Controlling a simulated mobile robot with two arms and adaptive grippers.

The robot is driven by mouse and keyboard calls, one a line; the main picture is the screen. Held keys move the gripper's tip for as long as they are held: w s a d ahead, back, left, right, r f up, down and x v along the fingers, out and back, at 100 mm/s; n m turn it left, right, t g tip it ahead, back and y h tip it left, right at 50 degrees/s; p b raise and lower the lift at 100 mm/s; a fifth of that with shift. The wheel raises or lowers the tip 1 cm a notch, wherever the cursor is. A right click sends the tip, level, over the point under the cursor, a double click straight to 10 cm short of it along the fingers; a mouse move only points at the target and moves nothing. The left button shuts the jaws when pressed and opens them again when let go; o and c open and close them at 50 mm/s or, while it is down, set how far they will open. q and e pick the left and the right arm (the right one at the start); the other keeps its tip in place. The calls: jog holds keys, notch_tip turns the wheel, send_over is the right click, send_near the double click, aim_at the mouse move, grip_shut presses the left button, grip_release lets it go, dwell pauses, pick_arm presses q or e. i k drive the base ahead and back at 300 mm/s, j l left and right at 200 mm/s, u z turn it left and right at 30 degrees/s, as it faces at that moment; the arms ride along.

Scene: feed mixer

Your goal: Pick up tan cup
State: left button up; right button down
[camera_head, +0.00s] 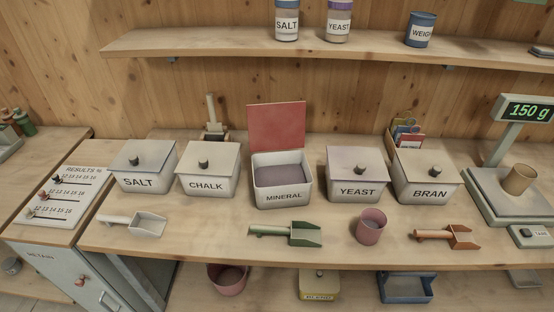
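The tan cup (520,179) is a small brown-tan cylinder at the right side of the picture. It stands upright on the plate of the scale (497,197), whose display (530,111) reads 150 g. I cannot see what is inside the cup. Neither of my grippers shows in the head view, and nothing is touching the cup.
Lidded bins stand along the counter: salt (143,171), chalk (207,176), yeast (357,182) and bran (426,183). The mineral bin (283,193) is open. A pink cup (371,227), a green scoop (287,233) and an orange scoop (447,236) lie in front. A shelf (230,44) runs above.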

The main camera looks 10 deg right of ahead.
aim_at(521, 175)
jog(key=z, duration=2.05)
